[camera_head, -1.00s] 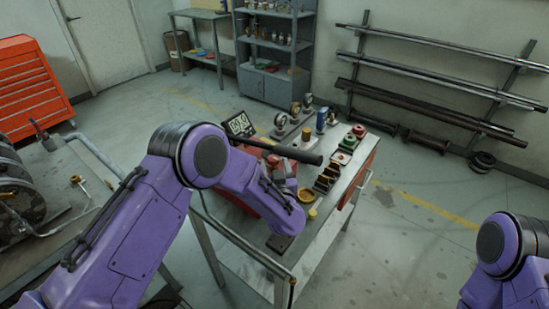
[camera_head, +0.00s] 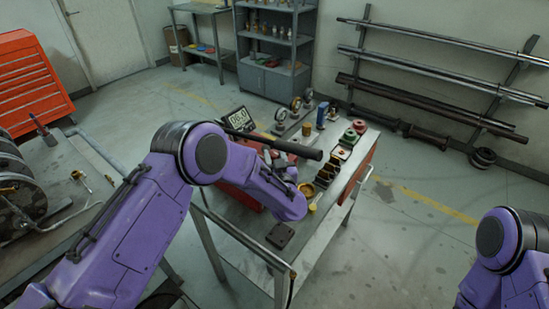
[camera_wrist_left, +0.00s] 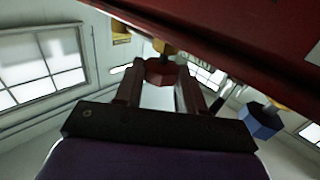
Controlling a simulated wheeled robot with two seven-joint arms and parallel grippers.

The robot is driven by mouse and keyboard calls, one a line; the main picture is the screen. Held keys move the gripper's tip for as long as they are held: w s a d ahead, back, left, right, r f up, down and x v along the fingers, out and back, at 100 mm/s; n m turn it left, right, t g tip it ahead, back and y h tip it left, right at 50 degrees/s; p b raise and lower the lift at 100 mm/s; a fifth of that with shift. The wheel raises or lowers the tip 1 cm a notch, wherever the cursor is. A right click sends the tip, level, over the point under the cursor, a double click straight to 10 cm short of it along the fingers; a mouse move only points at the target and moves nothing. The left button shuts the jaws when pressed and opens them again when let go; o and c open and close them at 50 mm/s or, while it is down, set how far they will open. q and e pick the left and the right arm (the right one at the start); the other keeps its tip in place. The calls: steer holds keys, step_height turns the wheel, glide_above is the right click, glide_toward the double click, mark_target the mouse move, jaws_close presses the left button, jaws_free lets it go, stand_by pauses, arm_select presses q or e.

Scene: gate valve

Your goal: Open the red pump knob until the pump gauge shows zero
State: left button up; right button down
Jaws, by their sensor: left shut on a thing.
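The red knob (camera_wrist_left: 160,72) is on a brass-coloured stem in the left wrist view. My left gripper (camera_wrist_left: 160,84) is shut on the knob, with a finger on either side of it. In the head view, my purple left forearm reaches over the bench and hides the knob and most of the gripper. A red housing (camera_head: 240,197) shows partly beneath the forearm. A digital gauge (camera_head: 239,121) with a pale display stands behind the forearm; its digits are too small to read surely. My right arm shows at the lower right, but its gripper is out of view.

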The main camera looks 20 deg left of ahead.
arm_select(q)
steer(key=shift+d+f+n+g+y+b, duration=0.2)
steer(key=shift+n+g+y+b, duration=0.25)
steer(key=shift+y+b, duration=0.25)
steer(key=n+g+y+b, duration=0.2)
steer(key=g+b, duration=0.1)
steer(key=b, duration=0.1)
steer(key=n+g+y+b, duration=0.2)
steer(key=n+g+b, duration=0.1)
steer(key=b, duration=0.1)
steer(key=w+n+g+y+b, duration=0.1)
steer(key=n+g+y+b, duration=0.1)
steer(key=g+y+b, duration=0.1)
steer(key=shift+d+f+n+b, duration=0.15)
steer(key=shift+d+n+b, duration=0.15)
steer(key=shift+b, duration=0.6)
steer(key=n+g+b, duration=0.1)
steer(key=b, duration=0.1)
steer(key=shift+g+y+b, duration=0.25)
steer(key=shift+y+b, duration=0.05)
steer(key=shift+b, duration=0.05)
steer(key=shift+a+r+n+g+b, duration=0.1)
steer(key=shift+r+n+g+b, duration=0.2)
steer(key=shift+b, duration=0.25)
steer(key=shift+r, duration=0.1)
steer(key=o, duration=1)
steer(key=shift+o, duration=0.2)
